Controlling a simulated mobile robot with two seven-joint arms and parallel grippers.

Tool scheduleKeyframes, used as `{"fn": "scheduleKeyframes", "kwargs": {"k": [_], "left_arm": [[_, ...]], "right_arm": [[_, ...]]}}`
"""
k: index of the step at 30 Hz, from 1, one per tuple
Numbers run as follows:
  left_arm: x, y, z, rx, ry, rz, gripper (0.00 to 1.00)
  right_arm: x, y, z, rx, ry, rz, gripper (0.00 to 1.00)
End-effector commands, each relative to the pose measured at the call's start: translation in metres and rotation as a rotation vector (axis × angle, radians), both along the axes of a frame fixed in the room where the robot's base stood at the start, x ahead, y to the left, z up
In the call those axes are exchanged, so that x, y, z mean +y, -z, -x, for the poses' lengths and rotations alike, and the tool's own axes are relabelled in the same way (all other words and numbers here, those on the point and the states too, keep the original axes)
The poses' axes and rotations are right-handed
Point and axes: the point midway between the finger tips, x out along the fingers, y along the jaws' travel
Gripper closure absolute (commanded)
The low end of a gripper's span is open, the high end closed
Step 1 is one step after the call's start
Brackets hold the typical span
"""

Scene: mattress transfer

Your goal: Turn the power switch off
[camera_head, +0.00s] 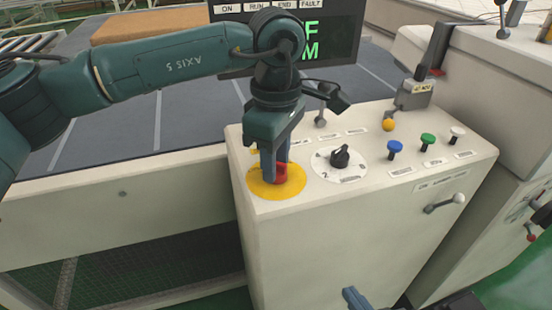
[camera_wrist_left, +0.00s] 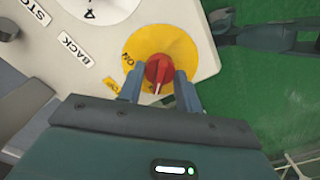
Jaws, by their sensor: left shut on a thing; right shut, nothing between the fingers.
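The power switch is a red rotary knob (camera_head: 281,173) on a yellow round plate (camera_head: 263,191) at the near left of the control panel top. In the left wrist view the red knob (camera_wrist_left: 157,69) has a white pointer mark directed down toward the gripper, and "ON" is printed on the yellow plate (camera_wrist_left: 180,42) at upper left. My left gripper (camera_head: 273,177) points down, its two fingers closed on either side of the knob. My right gripper (camera_head: 354,297) is at the bottom edge of the head view, low in front of the panel, with nothing in it.
The panel (camera_head: 400,190) also carries a black numbered dial (camera_head: 340,157), blue (camera_head: 394,148), green (camera_head: 427,140) and white buttons, an orange ball-topped lever (camera_head: 388,125) and a front handle (camera_head: 445,203). A display (camera_head: 335,30) with green letters stands behind, partly hidden by my left arm.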

Motion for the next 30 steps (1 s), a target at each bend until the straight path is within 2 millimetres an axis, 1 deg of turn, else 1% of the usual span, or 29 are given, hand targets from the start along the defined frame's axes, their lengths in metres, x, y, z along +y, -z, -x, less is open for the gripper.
{"fn": "scheduleKeyframes", "kwargs": {"k": [12, 13, 18, 21, 27, 30], "left_arm": [[-0.0001, -0.0010, -0.0005, -0.001, -0.010, 0.002, 0.88], [0.0000, -0.0010, -0.0005, -0.001, -0.010, 0.002, 0.64], [-0.0001, -0.0007, -0.0004, -0.001, -0.009, 0.002, 0.50], [0.0000, -0.0005, -0.0003, 0.000, -0.008, 0.001, 0.44], [0.0000, -0.0006, -0.0002, -0.001, -0.008, 0.000, 0.44], [-0.0002, -0.0054, -0.0004, -0.001, -0.008, 0.002, 0.44]], "right_arm": [[-0.0001, 0.0025, 0.0021, 0.008, -0.001, 0.001, 1.00], [-0.0001, 0.0027, 0.0022, 0.008, -0.001, 0.001, 1.00], [0.0000, 0.0035, 0.0024, 0.010, -0.001, 0.002, 1.00], [0.0000, 0.0037, 0.0024, 0.011, -0.001, 0.001, 1.00], [0.0002, 0.0040, 0.0024, 0.012, -0.002, 0.001, 1.00], [0.0002, 0.0038, 0.0025, 0.012, -0.002, 0.001, 1.00]]}}
